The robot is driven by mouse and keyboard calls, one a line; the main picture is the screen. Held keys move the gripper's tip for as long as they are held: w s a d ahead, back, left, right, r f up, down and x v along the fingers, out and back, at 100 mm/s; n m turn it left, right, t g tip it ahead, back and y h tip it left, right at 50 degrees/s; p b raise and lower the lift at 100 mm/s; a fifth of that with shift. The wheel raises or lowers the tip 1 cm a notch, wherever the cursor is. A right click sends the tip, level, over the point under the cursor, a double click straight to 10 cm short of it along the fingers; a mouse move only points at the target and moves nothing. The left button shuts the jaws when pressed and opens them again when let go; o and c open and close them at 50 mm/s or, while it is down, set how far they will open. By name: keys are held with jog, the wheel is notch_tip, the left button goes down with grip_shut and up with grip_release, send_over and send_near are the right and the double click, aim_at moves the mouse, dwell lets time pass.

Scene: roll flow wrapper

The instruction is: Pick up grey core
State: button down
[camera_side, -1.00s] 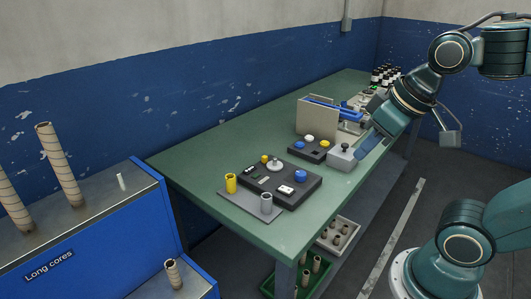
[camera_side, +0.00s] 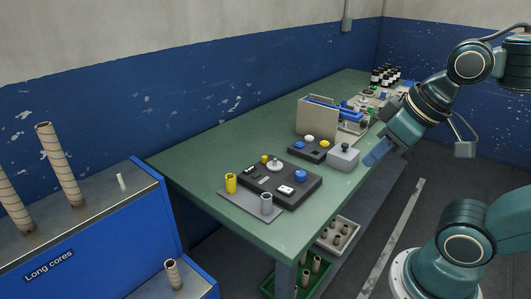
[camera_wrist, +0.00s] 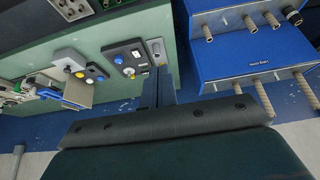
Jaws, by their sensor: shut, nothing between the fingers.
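The grey core (camera_side: 266,203) is a short upright hollow cylinder on a flat grey plate (camera_side: 243,209) at the near end of the green table. A similar yellow core (camera_side: 231,183) stands at the plate's left side. My gripper (camera_side: 372,158) is shut and empty, off the table's right edge beside a grey box with a black knob, well away from the grey core. In the wrist view my gripper's fingers (camera_wrist: 165,84) point up toward the table end with the plate; the cores are too small to tell apart there.
A dark panel (camera_side: 308,195) with coloured knobs lies beside the plate. The grey box (camera_side: 343,159), a second knob panel (camera_side: 325,156) and a beige upright panel (camera_side: 315,117) stand farther back. A blue cabinet (camera_side: 100,240) with long cores is at left. The table's left side is clear.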

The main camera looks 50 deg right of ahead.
jog(key=c, duration=2.2)
grip_release()
jog(key=c, duration=0.9)
grip_release()
jog(key=shift+w, duration=0.1)
jog(key=m+g+y, duration=0.1)
jog(key=m+g, duration=0.5)
jog(key=m, duration=1)
send_over(267, 198)
jog(key=d, duration=0.1)
notch_tip(267, 198, down, 16)
jog(key=shift+a+f, duration=0.2)
jog(key=shift+f, duration=1.95)
jog(key=shift+a+f, duration=0.15)
jog(key=shift+f, duration=1.95)
